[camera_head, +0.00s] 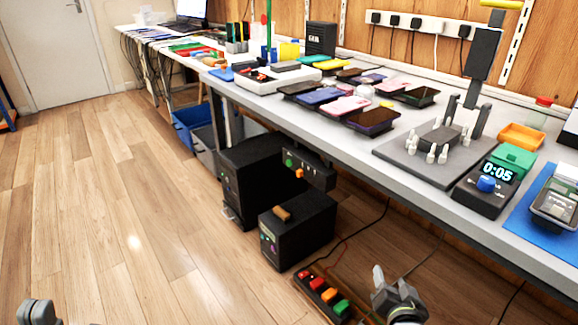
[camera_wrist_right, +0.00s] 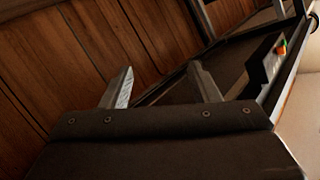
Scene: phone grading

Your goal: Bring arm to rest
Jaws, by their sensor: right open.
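My right gripper (camera_head: 392,287) shows at the bottom of the head view, low in front of the bench and apart from the bench top. In the right wrist view its two fingers (camera_wrist_right: 161,82) stand wide apart with nothing between them, so it is open and empty. My left gripper (camera_head: 39,311) is at the bottom left corner of the head view, over the wooden floor. Only a small grey part of it shows, and I cannot tell whether its jaws are open. It is far from the bench.
The long bench (camera_head: 455,205) carries several phones, a press on a grey plate (camera_head: 395,155), a timer reading 0:05 (camera_head: 487,188) and an orange tray (camera_head: 521,137). Black boxes (camera_head: 297,229) and a strip of coloured buttons (camera_head: 323,290) sit below. The floor (camera_head: 130,210) at left is clear.

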